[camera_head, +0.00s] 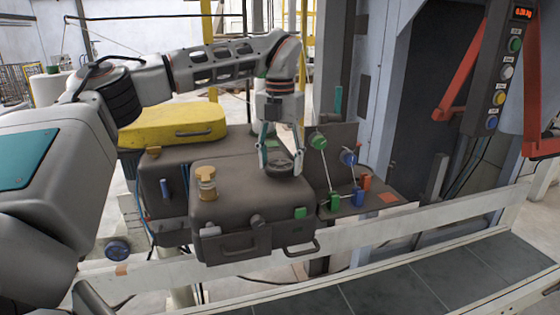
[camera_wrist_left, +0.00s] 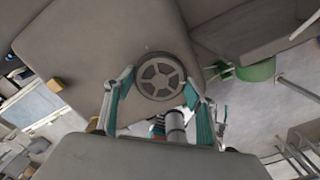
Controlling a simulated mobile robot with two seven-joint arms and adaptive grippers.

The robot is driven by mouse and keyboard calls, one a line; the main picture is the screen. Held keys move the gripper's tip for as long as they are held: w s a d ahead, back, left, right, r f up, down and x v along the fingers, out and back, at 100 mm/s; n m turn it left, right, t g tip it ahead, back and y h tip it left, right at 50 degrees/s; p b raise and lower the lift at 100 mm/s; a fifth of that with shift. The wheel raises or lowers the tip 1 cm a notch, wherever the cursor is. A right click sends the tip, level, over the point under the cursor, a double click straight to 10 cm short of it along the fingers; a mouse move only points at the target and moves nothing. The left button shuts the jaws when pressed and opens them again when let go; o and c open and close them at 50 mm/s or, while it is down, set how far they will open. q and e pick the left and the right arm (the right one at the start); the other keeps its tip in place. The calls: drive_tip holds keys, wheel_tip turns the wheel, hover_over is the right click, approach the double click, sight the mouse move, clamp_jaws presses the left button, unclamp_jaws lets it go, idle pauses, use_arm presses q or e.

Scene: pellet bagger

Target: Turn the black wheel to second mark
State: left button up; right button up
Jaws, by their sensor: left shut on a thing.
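The black wheel (camera_head: 283,166) is a small dark spoked disc on the top face of a grey-brown machine housing (camera_head: 240,205). In the left wrist view the wheel (camera_wrist_left: 160,77) shows from above with its spokes, partly between the teal fingers. My left gripper (camera_head: 281,155) points down at the wheel, with one finger on each side, and is shut on it. The fingers also show in the left wrist view (camera_wrist_left: 160,110). I cannot make out any marks around the wheel. My right gripper is not in view.
A brass-coloured knob (camera_head: 206,180) stands on the housing, left of the wheel. Green and blue fittings with rods (camera_head: 330,165) stand close on the right. A yellow case (camera_head: 172,126) lies behind. A pale rail (camera_head: 380,235) and conveyor (camera_head: 400,285) run in front.

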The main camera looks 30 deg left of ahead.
sight(280, 165)
use_arm(q)
drive_tip(key=o, duration=1.1)
drive_tip(key=shift+r, duration=0.5)
wheel_tip(280, 165, up, 11)
